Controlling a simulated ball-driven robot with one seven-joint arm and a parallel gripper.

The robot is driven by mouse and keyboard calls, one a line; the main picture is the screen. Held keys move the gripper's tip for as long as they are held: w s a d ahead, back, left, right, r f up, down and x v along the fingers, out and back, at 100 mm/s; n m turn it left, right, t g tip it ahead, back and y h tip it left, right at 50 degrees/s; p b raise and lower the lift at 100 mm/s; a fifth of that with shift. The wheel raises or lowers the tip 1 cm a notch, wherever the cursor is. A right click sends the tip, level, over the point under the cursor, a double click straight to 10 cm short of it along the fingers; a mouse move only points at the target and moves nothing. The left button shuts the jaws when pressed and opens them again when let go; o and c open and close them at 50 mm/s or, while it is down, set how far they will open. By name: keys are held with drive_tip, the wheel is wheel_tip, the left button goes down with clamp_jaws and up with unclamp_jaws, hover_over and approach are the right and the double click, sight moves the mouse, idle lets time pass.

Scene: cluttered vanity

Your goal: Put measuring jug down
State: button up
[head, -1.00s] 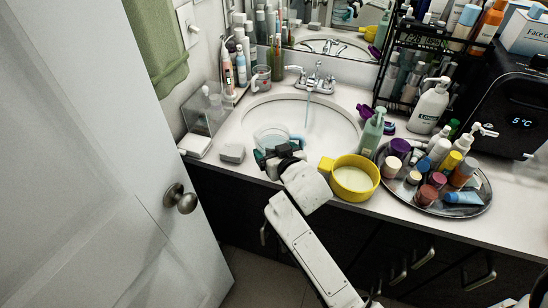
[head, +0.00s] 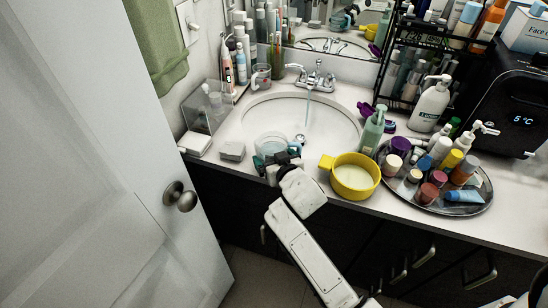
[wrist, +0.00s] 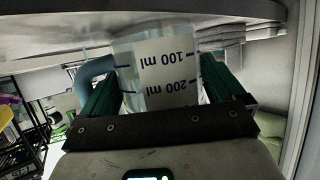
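The measuring jug (head: 269,143) is clear, with a bluish tint, and stands at the front left edge of the sink basin in the head view. In the wrist view, which is upside down, the jug (wrist: 164,75) shows its 100 ml and 200 ml marks and a blue handle (wrist: 92,72) at the left. My gripper (head: 277,157) has its green fingers on both sides of the jug, and they look shut on it in the wrist view (wrist: 162,88). I cannot tell whether the jug's base touches the surface below.
The sink (head: 335,125) has water running from the tap (head: 316,80). A yellow pot (head: 354,177) stands right of my gripper, beside a green pump bottle (head: 372,132) and a crowded round tray (head: 478,205). A grey block (head: 232,151) lies to the left, with some bare counter around it.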

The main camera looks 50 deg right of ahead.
drive_tip(key=shift+o, duration=0.2)
drive_tip(key=shift+r, duration=0.1)
drive_tip(key=shift+r, duration=0.15)
drive_tip(key=b+v, duration=0.1)
drive_tip(key=v, duration=1.1)
drive_tip(key=s+a+f+n+g+y, duration=0.2)
drive_tip(key=s+a+f+g, duration=0.3)
drive_tip(key=s, duration=0.3)
drive_tip(key=s+a+f+n+g+y, duration=0.3)
drive_tip(key=s+a+f+g+y, duration=0.1)
drive_tip(key=s+f, duration=0.4)
drive_tip(key=shift+s+a+g, duration=0.3)
drive_tip(key=shift+a+g, duration=0.1)
drive_tip(key=shift+g, duration=0.5)
